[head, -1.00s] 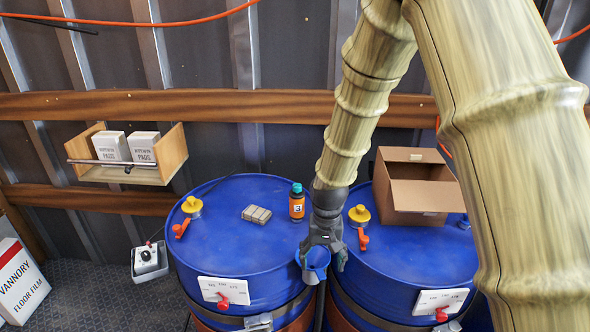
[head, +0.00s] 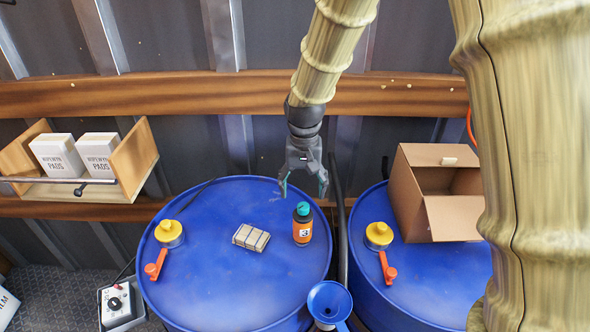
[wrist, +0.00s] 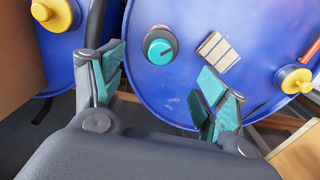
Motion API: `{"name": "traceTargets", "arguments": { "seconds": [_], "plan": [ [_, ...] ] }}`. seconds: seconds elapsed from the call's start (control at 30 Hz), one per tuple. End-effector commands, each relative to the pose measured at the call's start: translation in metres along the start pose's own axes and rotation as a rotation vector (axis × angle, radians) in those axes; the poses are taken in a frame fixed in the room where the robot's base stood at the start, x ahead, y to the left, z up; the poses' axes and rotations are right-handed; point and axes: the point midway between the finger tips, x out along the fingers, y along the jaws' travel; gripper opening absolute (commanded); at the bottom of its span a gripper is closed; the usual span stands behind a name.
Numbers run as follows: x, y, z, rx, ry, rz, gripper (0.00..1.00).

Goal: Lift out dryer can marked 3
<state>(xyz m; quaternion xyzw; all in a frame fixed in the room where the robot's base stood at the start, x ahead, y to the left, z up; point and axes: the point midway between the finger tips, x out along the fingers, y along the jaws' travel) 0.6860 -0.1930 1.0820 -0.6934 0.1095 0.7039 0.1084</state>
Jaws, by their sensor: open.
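The dryer can (head: 303,231) is a dark bottle with a teal cap and an orange label marked 3. It stands upright on the left blue drum (head: 205,275), near its right side. In the wrist view its teal cap (wrist: 160,48) shows from above, beyond and between the fingers. My gripper (head: 304,188) is open and empty, with teal finger pads. It hangs just behind and above the can in the head view, apart from it. In the wrist view the gripper (wrist: 163,75) has its fingers spread either side of the can's line.
A pale ribbed block (head: 251,237) lies left of the can. A blue funnel (head: 330,301) is in front, between the drums. Yellow caps with red-orange levers (head: 169,234) stand on both drums. An open cardboard box (head: 455,216) sits on the right drum. A wooden shelf (head: 140,157) holds white boxes.

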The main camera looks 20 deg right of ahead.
Motion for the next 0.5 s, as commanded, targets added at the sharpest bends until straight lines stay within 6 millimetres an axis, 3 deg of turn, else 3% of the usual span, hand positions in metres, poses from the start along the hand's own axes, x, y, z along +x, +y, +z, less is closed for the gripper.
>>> {"name": "traceTargets", "arguments": {
  "seconds": [0.23, 0.5],
  "plan": [
    [0.007, 0.003, 0.013, -0.003, 0.01, -0.003, 0.74],
    [0.046, -0.001, 0.001, -0.003, -0.003, 0.001, 0.74]
  ]
}}
